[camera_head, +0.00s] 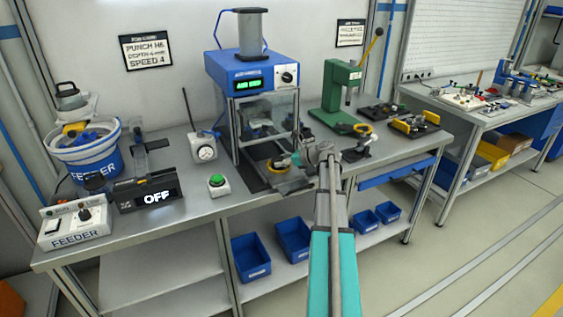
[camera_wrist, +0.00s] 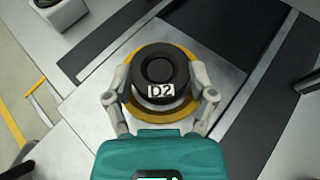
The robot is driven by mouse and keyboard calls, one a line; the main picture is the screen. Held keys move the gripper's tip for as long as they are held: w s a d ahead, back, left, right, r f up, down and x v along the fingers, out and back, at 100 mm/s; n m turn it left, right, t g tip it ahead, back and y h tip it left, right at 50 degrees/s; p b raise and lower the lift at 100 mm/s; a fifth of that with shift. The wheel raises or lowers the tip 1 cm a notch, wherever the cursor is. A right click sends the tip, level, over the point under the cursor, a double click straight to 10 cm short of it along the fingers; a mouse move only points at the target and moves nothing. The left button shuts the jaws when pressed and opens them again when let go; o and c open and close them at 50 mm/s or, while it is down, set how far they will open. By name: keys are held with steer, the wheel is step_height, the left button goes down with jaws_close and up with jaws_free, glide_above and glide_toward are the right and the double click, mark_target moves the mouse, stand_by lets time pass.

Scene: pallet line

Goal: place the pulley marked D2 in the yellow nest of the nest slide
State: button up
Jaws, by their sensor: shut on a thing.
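The black pulley (camera_wrist: 160,68) has a white D2 label facing the wrist camera. My gripper (camera_wrist: 161,80) is shut on it, one finger on each side. The yellow nest (camera_wrist: 146,114) shows as a ring around and below the pulley in the wrist view. The pulley is lined up over or in it; I cannot tell whether it is fully seated. In the head view, my gripper (camera_head: 285,162) is low over the slide in front of the blue press, at the yellow nest (camera_head: 271,167). The pulley's underside is hidden.
The blue press (camera_head: 238,68) with its clear guard stands just behind. A green arbor press (camera_head: 340,95) and black fixtures with yellow parts (camera_head: 415,124) stand to the right.

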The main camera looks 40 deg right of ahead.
steer(key=o, duration=1.1)
steer(key=shift+o, duration=0.2)
steer(key=shift+r, duration=0.2)
steer(key=shift+s+d+r+p, duration=0.1)
steer(key=shift+s+p, duration=0.15)
steer(key=shift+p, duration=0.15)
steer(key=p+v, duration=0.4)
steer(key=v, duration=0.7)
steer(key=shift+s, duration=0.2)
